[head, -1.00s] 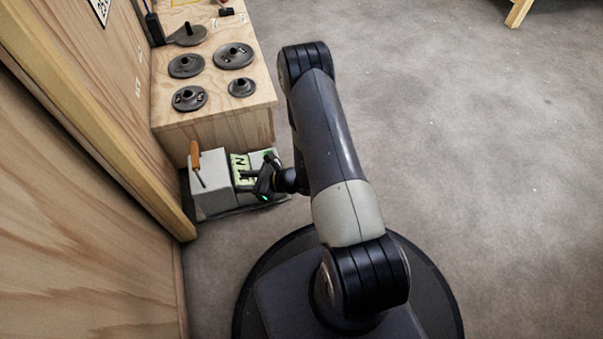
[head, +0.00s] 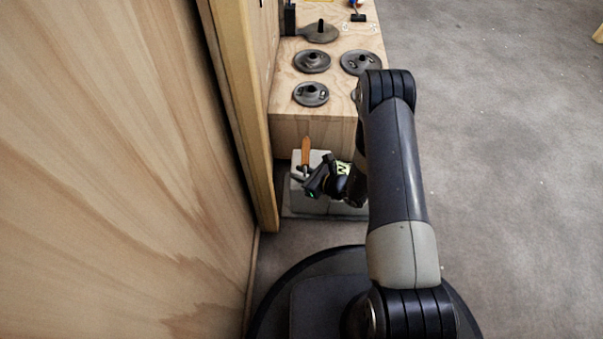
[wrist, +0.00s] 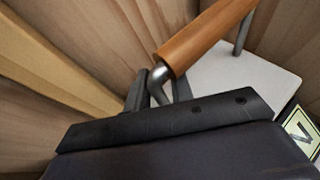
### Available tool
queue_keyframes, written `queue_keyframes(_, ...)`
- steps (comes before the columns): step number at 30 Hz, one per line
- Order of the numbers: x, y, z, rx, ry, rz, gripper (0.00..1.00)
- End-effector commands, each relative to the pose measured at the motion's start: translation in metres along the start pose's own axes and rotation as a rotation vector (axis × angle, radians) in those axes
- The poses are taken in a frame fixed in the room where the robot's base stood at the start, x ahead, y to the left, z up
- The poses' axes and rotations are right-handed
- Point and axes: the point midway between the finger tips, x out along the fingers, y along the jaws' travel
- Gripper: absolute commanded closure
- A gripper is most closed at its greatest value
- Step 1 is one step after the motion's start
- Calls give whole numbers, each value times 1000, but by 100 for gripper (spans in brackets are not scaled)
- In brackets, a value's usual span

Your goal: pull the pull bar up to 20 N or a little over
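The pull bar (head: 305,152) is an orange-brown wooden rod that shows above a grey box in the head view. In the wrist view the wooden rod (wrist: 205,38) crosses the upper middle at a slant, with a metal end toward my gripper. My gripper (head: 308,178) is just in front of the bar's near end in the head view. In the wrist view its dark fingers (wrist: 158,92) appear apart, beside and below the metal end; contact cannot be told. The force readout (head: 343,168) is pale green and partly hidden by my gripper; a letter N panel (wrist: 303,133) shows, no number is readable.
The grey box (head: 298,200) stands on the floor against a wooden block (head: 285,128) carrying several dark round weights (head: 311,94). A wooden wall (head: 120,150) and post (head: 245,130) stand close on the left. The floor (head: 500,180) at right is clear.

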Motion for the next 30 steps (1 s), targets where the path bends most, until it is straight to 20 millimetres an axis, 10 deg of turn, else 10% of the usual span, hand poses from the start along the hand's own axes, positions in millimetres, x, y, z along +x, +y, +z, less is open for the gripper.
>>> queue_keyframes(8,0,0,0,0,0,0,100)
queue_keyframes(30,-3,0,5,1,1,0,100)
